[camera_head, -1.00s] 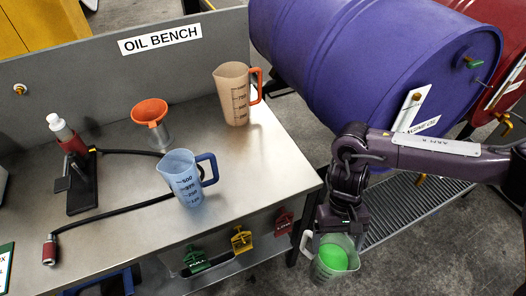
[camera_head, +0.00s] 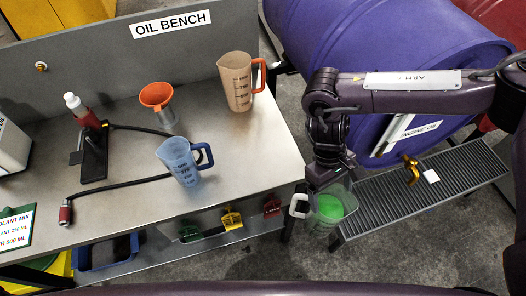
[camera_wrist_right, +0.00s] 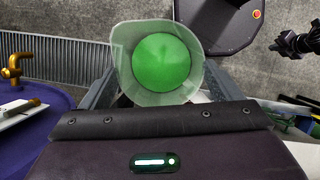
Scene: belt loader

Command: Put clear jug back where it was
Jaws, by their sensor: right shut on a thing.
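The clear jug (camera_head: 344,192) has a white handle and green liquid inside. My right gripper (camera_head: 330,180) is shut on it and holds it in the air just off the bench's right front corner. In the right wrist view the clear jug (camera_wrist_right: 118,62) sits between the two fingers, seen from above, with the green liquid filling its middle. The oil bench (camera_head: 235,172) is a steel table with free top surface near its right end. My left gripper cannot be made out in the head view.
A blue jug (camera_head: 178,163), a tan jug with orange handle (camera_head: 237,85), an orange funnel (camera_head: 157,96) and a red-handled pump (camera_head: 85,115) with a hose stand on the bench. A purple drum (camera_head: 345,60) lies above a grated rack (camera_head: 420,195) at right.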

